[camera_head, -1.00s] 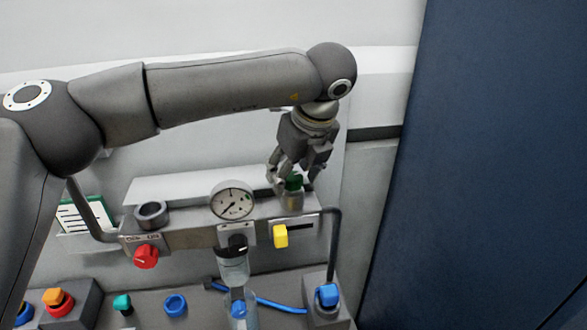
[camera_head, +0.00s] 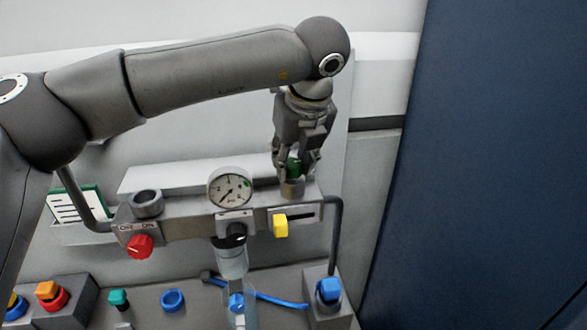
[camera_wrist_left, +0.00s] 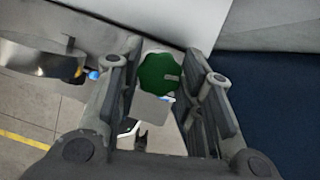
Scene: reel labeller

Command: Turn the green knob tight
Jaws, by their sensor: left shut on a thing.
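The green knob (camera_head: 294,166) sits on top of a brass-coloured post (camera_head: 292,188) at the right end of the grey panel block. My left gripper (camera_head: 296,172) points down over it with its fingers on either side, shut on the knob. In the left wrist view the green knob (camera_wrist_left: 159,73) shows its round ribbed top with a pale mark, between the two fingers of my left gripper (camera_wrist_left: 162,85). The fingers partly hide the knob in the head view. My right gripper is in neither view.
A round gauge (camera_head: 230,188) stands left of the knob. A yellow slider (camera_head: 280,225), a red knob (camera_head: 139,246) and a black knob (camera_head: 236,235) are on the block's front. A blue knob (camera_head: 329,290) is below. A dark blue panel (camera_head: 480,170) rises at the right.

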